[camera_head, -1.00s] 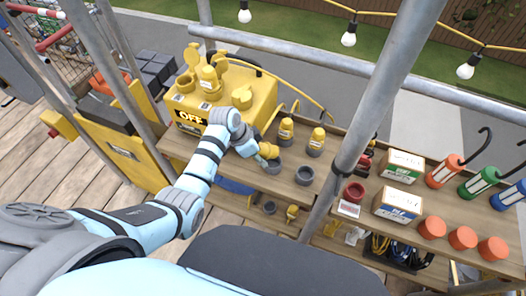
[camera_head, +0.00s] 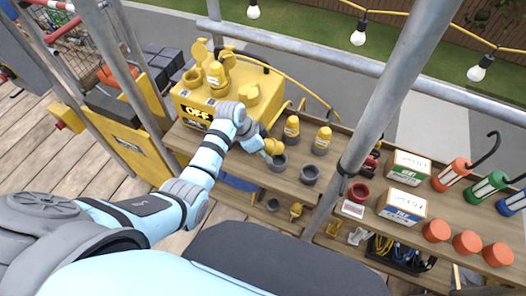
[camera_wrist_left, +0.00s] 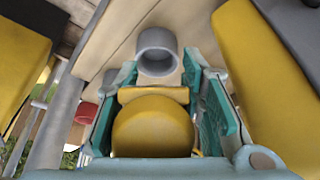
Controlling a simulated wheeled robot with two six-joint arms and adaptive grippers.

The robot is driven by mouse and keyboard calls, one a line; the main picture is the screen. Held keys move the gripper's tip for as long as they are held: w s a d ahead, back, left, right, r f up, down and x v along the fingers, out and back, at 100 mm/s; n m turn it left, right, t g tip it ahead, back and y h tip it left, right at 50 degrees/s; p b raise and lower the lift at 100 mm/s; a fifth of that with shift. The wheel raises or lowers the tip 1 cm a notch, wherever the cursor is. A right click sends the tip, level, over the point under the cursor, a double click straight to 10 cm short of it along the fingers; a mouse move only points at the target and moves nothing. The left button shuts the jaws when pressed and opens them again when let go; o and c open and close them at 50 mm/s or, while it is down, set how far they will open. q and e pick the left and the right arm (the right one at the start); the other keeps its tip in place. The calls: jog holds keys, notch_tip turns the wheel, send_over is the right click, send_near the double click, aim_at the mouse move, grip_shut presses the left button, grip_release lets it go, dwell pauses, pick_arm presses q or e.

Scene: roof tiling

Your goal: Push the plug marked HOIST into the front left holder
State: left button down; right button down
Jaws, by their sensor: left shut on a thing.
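My left gripper (camera_head: 267,151) is shut on a yellow plug (camera_head: 276,146), which also fills the lower middle of the left wrist view (camera_wrist_left: 153,128). Its marking cannot be read. The grey front left holder (camera_head: 279,163) is just beside and below the plug in the head view. In the left wrist view this round cup (camera_wrist_left: 157,50) is open and empty, just beyond the plug's collar; the plug is not inside it. The front right holder (camera_head: 309,175) is empty. Two yellow plugs (camera_head: 292,126) (camera_head: 323,138) stand upright behind in grey holders. My right gripper is not in view.
A yellow box marked OFF (camera_head: 198,114) stands left of the holders, with yellow caps on top. A grey scaffold pole (camera_head: 372,115) rises to the right. Beyond it are a red cup (camera_head: 358,192), cartons (camera_head: 401,203) and lanterns (camera_head: 451,172) on the shelf.

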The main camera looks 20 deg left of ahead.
pick_arm(q)
jog(key=shift+f+b, duration=0.85)
jog(key=shift+f, duration=0.35)
dwell(0.4)
jog(key=shift+r, duration=0.15)
jog(key=shift+r+p, duration=0.75)
jog(key=shift+p, duration=0.2)
jog(key=shift+f+b, duration=0.95)
jog(key=shift+f, duration=0.35)
dwell(0.4)
jog(key=shift+r, duration=0.2)
jog(key=shift+r+p, duration=0.7)
jog(key=shift+p, duration=0.3)
jog(key=shift+f+b, duration=1.05)
jog(key=shift+f, duration=0.25)
